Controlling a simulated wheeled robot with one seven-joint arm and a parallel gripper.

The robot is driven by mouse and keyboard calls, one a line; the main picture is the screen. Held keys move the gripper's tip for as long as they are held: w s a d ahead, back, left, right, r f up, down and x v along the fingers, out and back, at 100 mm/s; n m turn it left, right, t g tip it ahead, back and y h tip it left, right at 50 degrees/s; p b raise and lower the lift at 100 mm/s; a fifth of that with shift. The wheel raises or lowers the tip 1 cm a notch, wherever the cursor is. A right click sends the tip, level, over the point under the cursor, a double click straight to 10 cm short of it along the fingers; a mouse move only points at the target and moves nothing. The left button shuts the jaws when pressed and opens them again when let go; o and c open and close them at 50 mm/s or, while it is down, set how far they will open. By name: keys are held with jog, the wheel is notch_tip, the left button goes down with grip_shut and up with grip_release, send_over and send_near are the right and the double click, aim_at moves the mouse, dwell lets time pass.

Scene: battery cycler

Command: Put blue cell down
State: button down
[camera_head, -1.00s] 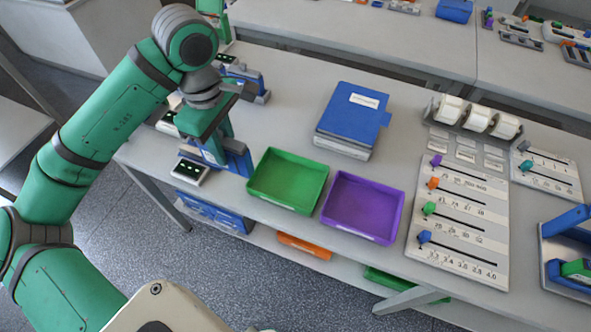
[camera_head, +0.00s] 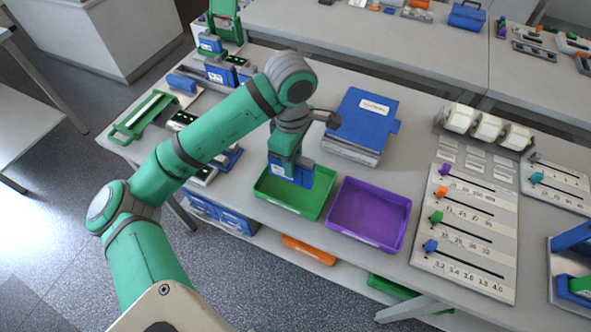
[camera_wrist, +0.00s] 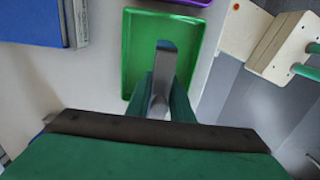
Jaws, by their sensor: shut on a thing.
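The blue cell (camera_head: 290,174) is held upright in my gripper (camera_head: 288,160), with a white label on its front. It is over the back part of the green tray (camera_head: 272,199); I cannot tell whether it touches the tray floor. The rest of the cell is hidden there. No other item is visible in the green tray.
An empty purple tray (camera_head: 368,214) stands right beside the green one. A thick blue binder (camera_head: 362,120) lies behind them. A slider panel (camera_head: 465,235) is to the right. Cycler units with blue cells (camera_head: 228,72) stand at the back left. The table's front edge is near the trays.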

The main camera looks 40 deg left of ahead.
aim_at(296, 172)
jog(key=shift+w+d+f, duration=0.15)
jog(key=shift+f, duration=0.1)
jog(key=shift+w+d+f, duration=0.1)
jog(key=shift+w+f, duration=0.05)
jog(key=shift+f, duration=1.55)
jog(key=shift+f, duration=0.1)
jog(key=c, duration=1.6)
grip_release()
jog(key=shift+f, duration=0.1)
jog(key=shift+o, duration=0.2)
notch_tip(296, 172, up, 12)
jog(key=shift+r, duration=0.2)
